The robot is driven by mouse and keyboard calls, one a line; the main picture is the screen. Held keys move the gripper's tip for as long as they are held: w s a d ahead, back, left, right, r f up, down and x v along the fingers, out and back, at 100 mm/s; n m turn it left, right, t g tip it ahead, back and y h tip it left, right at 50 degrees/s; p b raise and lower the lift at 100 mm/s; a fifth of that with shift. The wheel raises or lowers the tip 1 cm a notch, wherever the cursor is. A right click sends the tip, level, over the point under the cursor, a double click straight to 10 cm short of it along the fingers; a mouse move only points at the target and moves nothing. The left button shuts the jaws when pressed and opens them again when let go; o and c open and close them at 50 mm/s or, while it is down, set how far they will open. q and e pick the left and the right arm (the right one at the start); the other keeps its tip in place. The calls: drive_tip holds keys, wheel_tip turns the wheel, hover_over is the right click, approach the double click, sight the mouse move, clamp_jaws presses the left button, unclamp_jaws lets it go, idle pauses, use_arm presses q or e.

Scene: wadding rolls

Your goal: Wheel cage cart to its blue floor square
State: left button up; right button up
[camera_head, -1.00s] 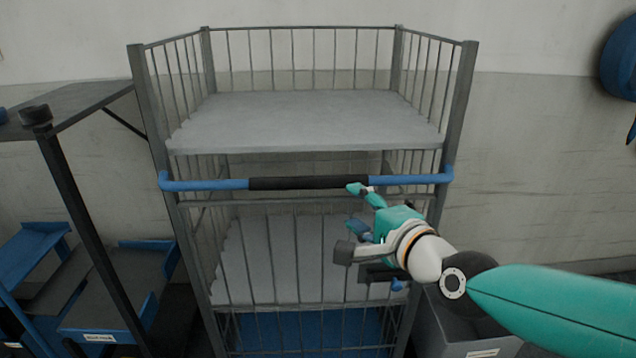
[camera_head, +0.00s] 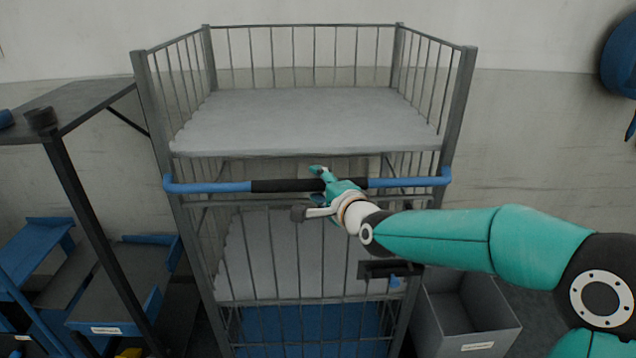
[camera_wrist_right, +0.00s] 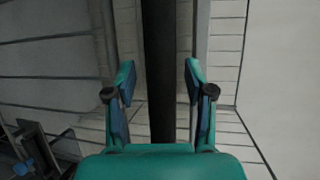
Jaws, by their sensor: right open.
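The cage cart (camera_head: 460,100) stands in front of me with grey posts, wire sides and pale shelves. Its push bar (camera_head: 215,187) is blue with a black middle grip (camera_head: 285,186). My right gripper (camera_head: 320,180) is at the black grip. In the right wrist view the dark bar (camera_wrist_right: 160,70) runs between the two open fingers (camera_wrist_right: 160,95), with space on both sides. My left gripper is not in view.
A dark table (camera_head: 75,105) with blue trays (camera_head: 125,285) below stands close on the cart's left. A grey bin (camera_head: 470,318) stands on the floor at its right. A pale wall (camera_head: 545,150) is behind.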

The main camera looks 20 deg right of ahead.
clamp_jaws()
idle(0.3)
drive_tip(key=shift+a+f, duration=0.1)
drive_tip(key=shift+a, duration=0.05)
